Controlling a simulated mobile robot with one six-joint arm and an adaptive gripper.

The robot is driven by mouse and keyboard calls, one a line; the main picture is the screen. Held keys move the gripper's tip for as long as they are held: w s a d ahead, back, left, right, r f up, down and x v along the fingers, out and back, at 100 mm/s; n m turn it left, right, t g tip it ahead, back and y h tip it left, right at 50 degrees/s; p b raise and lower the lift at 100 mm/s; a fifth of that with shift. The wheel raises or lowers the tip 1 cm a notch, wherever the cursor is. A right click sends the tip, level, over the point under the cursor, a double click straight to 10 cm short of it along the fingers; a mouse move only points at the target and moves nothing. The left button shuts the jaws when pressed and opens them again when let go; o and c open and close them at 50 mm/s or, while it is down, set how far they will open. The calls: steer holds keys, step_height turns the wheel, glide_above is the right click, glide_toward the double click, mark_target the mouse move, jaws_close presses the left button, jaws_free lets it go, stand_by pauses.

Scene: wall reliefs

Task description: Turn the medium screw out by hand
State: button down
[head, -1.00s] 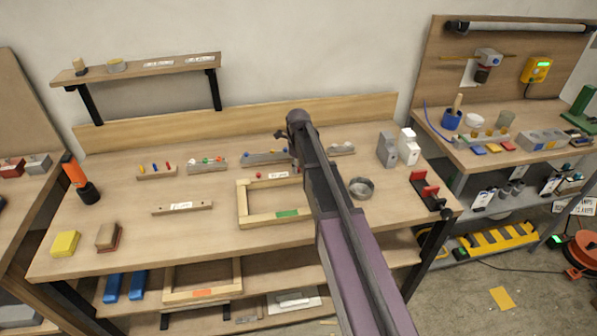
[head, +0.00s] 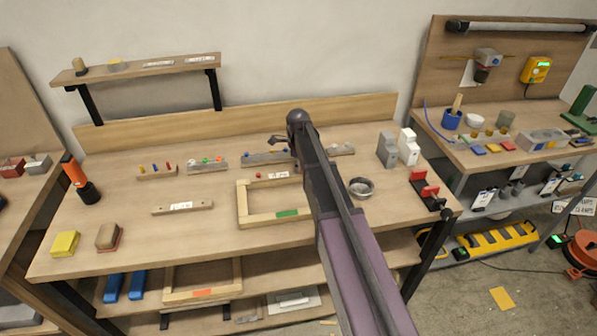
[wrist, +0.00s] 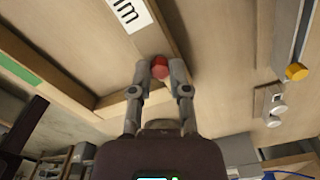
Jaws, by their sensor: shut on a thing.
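In the wrist view, my gripper (wrist: 160,82) is shut on a small red screw head (wrist: 160,68), with one fingertip on each side. The screw's shaft is hidden. The head is close to a wooden bar of the frame, near a white label (wrist: 130,12). In the head view, the wooden frame (head: 243,205) lies on the bench, and my arm covers its right side. A red head (head: 258,175) shows on its back bar, left of a white label. I cannot tell whether it is the held one. My fingertips are hidden in the head view.
A round metal dish (head: 361,188) stands right of my arm. Behind the frame are racks with coloured pegs (head: 207,164). Grey and white blocks (head: 388,150) and a red-and-black stand (head: 428,188) are at the right.

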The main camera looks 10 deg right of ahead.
steer(key=shift+n, duration=0.3)
steer(key=shift+n, duration=2.4)
steer(key=shift+n, duration=0.3)
steer(key=shift+n, duration=2.3)
steer(key=c, duration=1.4)
jaws_free()
steer(key=shift+n, duration=0.5)
steer(key=shift+r+p, duration=2.35)
steer(key=shift+p, duration=0.05)
steer(key=shift+r+p, duration=0.9)
steer(key=shift+r, duration=0.05)
